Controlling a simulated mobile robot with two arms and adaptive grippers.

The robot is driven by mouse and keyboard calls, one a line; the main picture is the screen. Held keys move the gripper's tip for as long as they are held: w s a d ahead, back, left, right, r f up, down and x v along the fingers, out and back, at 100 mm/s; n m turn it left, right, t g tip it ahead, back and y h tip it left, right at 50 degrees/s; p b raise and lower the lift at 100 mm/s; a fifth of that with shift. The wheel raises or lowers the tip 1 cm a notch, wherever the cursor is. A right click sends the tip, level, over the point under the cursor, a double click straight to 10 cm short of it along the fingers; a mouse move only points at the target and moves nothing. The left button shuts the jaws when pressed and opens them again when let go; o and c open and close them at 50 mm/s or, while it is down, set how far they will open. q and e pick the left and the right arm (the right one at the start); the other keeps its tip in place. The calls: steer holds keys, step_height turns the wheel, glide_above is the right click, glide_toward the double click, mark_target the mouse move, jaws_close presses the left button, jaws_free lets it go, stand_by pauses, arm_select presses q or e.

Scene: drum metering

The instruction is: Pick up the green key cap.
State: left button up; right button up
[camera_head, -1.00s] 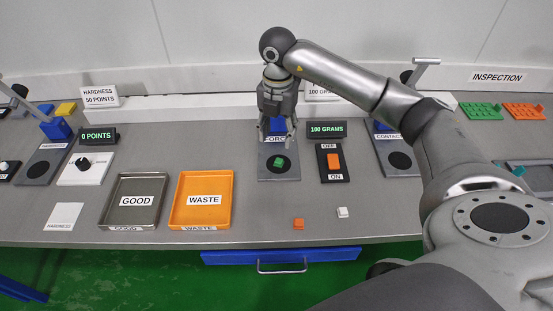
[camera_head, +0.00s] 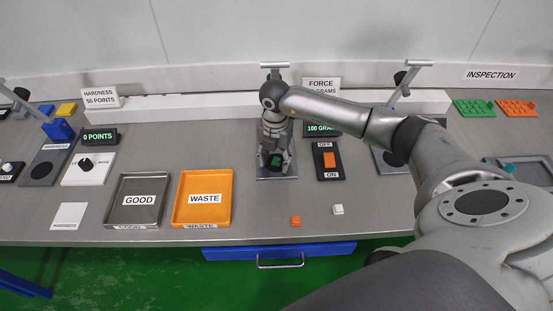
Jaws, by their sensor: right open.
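The green key cap (camera_head: 275,162) sits on the black round pad of the force station's grey plate (camera_head: 262,138). My right gripper (camera_head: 274,164) is open and reaches down over this plate, with its fingers around the cap at the near end. I cannot tell whether the fingers touch the cap. My left gripper is not in view.
A display reading 100 grams (camera_head: 319,129) and a black switch box (camera_head: 328,161) stand right of the plate. An orange waste tray (camera_head: 203,222) and a grey good tray (camera_head: 139,219) lie to the left. Loose orange (camera_head: 295,221) and white caps (camera_head: 338,210) lie near the front edge.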

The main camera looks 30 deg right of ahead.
steer(key=c, duration=0.8)
steer(key=shift+r, duration=0.1)
